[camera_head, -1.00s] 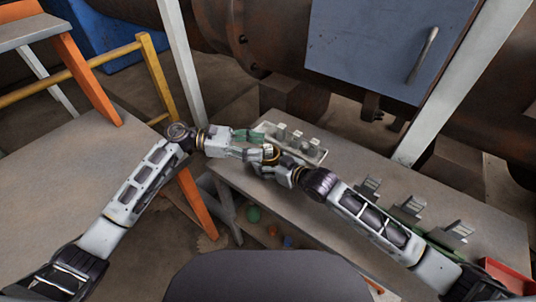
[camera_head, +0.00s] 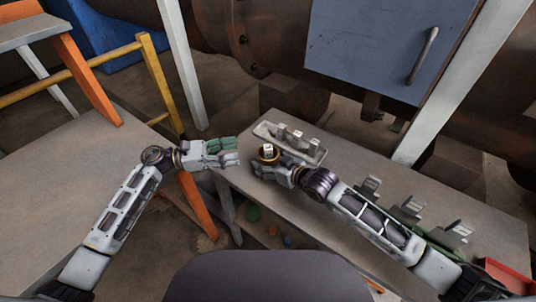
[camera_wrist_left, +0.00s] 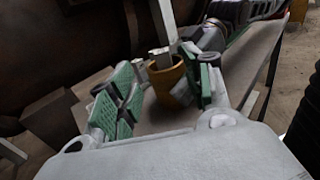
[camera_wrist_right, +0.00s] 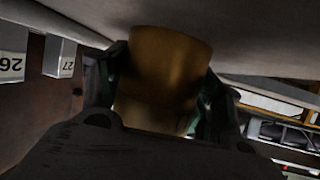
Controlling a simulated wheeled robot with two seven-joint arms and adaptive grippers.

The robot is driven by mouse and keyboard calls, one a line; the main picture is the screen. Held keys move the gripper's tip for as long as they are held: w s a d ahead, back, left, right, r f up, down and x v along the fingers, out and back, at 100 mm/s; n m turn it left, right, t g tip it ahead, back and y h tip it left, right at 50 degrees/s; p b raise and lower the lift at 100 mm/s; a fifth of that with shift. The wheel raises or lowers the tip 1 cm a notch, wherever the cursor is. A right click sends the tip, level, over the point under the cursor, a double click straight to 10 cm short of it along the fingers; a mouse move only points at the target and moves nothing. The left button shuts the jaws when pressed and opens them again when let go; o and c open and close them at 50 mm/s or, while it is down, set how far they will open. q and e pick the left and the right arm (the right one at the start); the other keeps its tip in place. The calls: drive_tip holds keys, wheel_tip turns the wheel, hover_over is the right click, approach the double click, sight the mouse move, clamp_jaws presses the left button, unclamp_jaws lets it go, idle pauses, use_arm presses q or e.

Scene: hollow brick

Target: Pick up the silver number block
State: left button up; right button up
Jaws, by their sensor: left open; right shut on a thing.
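A small silver block (camera_head: 268,149) stands in a hollow brass-coloured cup (camera_head: 268,159), its top above the rim. My right gripper (camera_head: 277,166) is shut on the cup over the table. In the left wrist view the cup (camera_wrist_left: 168,82) and block (camera_wrist_left: 160,57) show beyond my green-padded fingers. No number is readable on this block.
Blocks marked 26 (camera_wrist_right: 10,66) and 27 (camera_wrist_right: 60,58) show in the right wrist view. Metal stands (camera_head: 410,207) and a red bin (camera_head: 508,273) sit to the right. An orange-legged bench (camera_head: 195,205) is at left.

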sight(268, 147)
use_arm(q)
drive_tip(key=w+d, duration=0.1)
drive_tip(key=d, duration=0.5)
drive_tip(key=shift+d, duration=0.4)
drive_tip(key=shift+w+d, duration=0.1)
drive_tip(key=shift+w+d+f, duration=0.15)
drive_tip(key=shift+d, duration=1.1)
drive_tip(key=shift+w+d+f, duration=0.15)
drive_tip(key=shift+d, duration=1.1)
drive_tip(key=shift+f, duration=0.1)
drive_tip(key=shift+c, duration=0.4)
drive_tip(key=shift+a+f, duration=0.1)
clamp_jaws()
